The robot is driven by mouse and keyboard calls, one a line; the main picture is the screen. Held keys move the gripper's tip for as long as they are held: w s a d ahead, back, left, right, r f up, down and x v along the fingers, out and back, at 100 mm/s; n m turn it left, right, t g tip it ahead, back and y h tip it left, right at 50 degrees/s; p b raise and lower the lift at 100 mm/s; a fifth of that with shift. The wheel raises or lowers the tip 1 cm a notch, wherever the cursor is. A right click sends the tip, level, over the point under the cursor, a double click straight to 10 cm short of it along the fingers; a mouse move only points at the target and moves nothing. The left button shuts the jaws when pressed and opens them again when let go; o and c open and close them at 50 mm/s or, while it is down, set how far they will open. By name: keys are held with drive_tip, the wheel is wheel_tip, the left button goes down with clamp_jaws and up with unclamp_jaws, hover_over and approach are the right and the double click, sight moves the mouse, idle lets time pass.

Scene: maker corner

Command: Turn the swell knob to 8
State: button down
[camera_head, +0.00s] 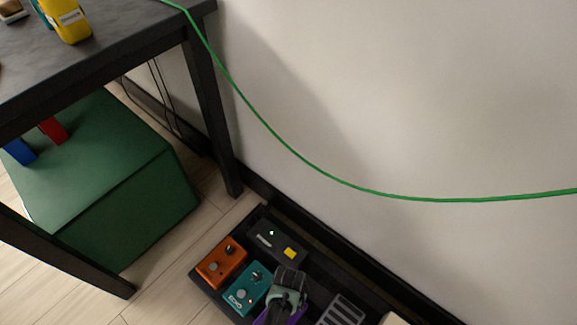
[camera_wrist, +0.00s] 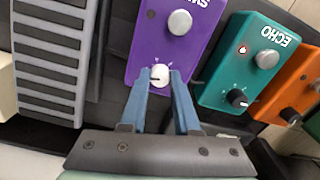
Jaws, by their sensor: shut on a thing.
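The purple swell pedal (camera_wrist: 172,38) lies on the pedalboard, with part of its lettering cut off at the top of the wrist view. Its white knob (camera_wrist: 160,76) sits between the blue fingertips of my gripper (camera_wrist: 160,84). The gripper is shut on this knob. A dark pointer mark shows on the knob, but I cannot read the scale numbers around it. In the head view my gripper (camera_head: 284,303) hides most of the purple pedal (camera_head: 264,318), and only a purple edge shows.
The teal echo pedal (camera_wrist: 255,62) and an orange pedal (camera_wrist: 297,85) stand beside the purple one. A grey ribbed treadle pedal (camera_wrist: 48,50) is on the other side. A green cable (camera_head: 300,158) hangs along the wall. A table leg (camera_head: 212,110) and green box (camera_head: 110,185) stand nearby.

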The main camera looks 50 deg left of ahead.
drive_tip(key=shift+m, duration=1.1)
drive_tip(key=c, duration=0.6)
unclamp_jaws()
drive_tip(key=shift+c, duration=0.2)
wheel_tip(320, 180, up, 13)
drive_tip(key=p, duration=0.9)
